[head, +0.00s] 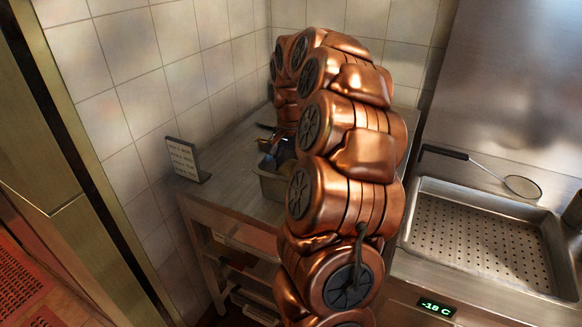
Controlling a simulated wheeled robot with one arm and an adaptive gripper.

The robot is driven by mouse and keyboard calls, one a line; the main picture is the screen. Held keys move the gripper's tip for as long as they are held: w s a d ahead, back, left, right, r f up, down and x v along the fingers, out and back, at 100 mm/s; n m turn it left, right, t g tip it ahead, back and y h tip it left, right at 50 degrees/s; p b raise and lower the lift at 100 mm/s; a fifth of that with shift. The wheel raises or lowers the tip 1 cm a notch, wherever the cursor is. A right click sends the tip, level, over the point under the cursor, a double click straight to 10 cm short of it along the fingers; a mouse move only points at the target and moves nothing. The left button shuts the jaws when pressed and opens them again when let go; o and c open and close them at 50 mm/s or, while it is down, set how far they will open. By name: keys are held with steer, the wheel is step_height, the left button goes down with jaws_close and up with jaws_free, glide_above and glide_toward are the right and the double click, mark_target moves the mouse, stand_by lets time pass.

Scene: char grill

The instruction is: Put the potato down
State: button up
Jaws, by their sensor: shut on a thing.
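My gripper (277,151) is small and dark in the head view, at the far end of my copper arm. It points down at a metal pan (270,187) on the steel counter at the back left. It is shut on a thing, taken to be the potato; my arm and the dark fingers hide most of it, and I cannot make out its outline. I cannot tell whether the potato touches the pan. The pan's right side is hidden behind my arm.
A small lettered sign (186,160) stands on the counter (222,160) left of the pan. To the right, a perforated steel basin (480,245) has a skimmer (520,186) at its back edge. A display (437,307) reads -18 C. Tiled walls close off the back corner.

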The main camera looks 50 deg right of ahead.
steer(key=shift+f, duration=0.45)
steer(key=shift+f, duration=0.1)
steer(key=shift+f+b, duration=0.35)
steer(key=shift+b, duration=0.1)
steer(key=shift+f, duration=0.2)
steer(key=o, duration=1.3)
steer(key=shift+c, duration=0.2)
steer(key=shift+r, duration=0.2)
